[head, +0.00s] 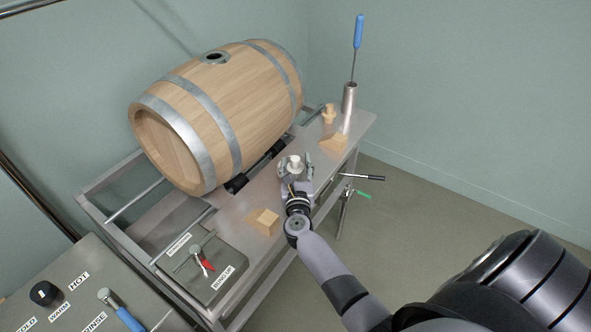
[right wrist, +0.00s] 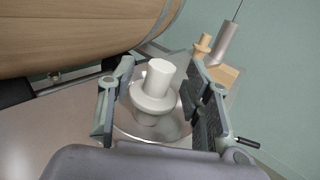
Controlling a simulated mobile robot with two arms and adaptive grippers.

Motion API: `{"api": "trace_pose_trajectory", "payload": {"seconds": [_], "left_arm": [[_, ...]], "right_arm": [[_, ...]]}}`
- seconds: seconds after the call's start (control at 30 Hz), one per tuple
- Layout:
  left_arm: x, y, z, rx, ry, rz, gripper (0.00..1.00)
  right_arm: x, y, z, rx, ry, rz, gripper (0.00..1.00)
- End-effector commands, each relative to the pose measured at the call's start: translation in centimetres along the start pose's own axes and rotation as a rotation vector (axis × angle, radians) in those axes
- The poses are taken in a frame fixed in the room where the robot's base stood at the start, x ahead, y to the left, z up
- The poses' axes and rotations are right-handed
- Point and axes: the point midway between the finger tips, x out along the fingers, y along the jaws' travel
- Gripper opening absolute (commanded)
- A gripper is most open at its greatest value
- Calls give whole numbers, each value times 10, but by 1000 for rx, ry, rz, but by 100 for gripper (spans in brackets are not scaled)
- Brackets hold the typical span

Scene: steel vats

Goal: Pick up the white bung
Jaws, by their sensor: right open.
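The white bung (head: 295,161) stands upright in a shallow steel dish (head: 282,168) on the steel bench beside the barrel. In the right wrist view the bung (right wrist: 156,90) shows a narrower top over a wide flange, with the shiny dish (right wrist: 125,124) around it. My right gripper (head: 297,168) is open, its fingers on either side of the bung. In the right wrist view the open gripper (right wrist: 160,95) has a visible gap between each finger and the bung. The bung's lower end is partly hidden inside the dish. My left gripper is not in view.
A wooden barrel (head: 220,105) lies on the rack along the bench. Wooden blocks (head: 263,221) (head: 334,142), a wooden bung (head: 328,113) and a steel cylinder (head: 348,105) holding a blue-handled rod stand around. A black-handled tool (head: 364,177) juts past the bench edge.

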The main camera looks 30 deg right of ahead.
Motion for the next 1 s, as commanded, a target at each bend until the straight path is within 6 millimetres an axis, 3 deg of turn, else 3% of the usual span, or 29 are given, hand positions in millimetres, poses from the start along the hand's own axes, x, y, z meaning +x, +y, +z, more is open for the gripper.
{"api": "trace_pose_trajectory", "payload": {"seconds": [0.1, 0.37, 1.0], "left_arm": [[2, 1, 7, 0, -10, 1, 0], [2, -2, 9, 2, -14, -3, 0], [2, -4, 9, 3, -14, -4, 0]], "right_arm": [[13, 0, 0, 0, -1, 1, 46], [15, 0, 1, 1, 0, 1, 46], [14, 0, 1, 1, 0, 0, 4]]}}
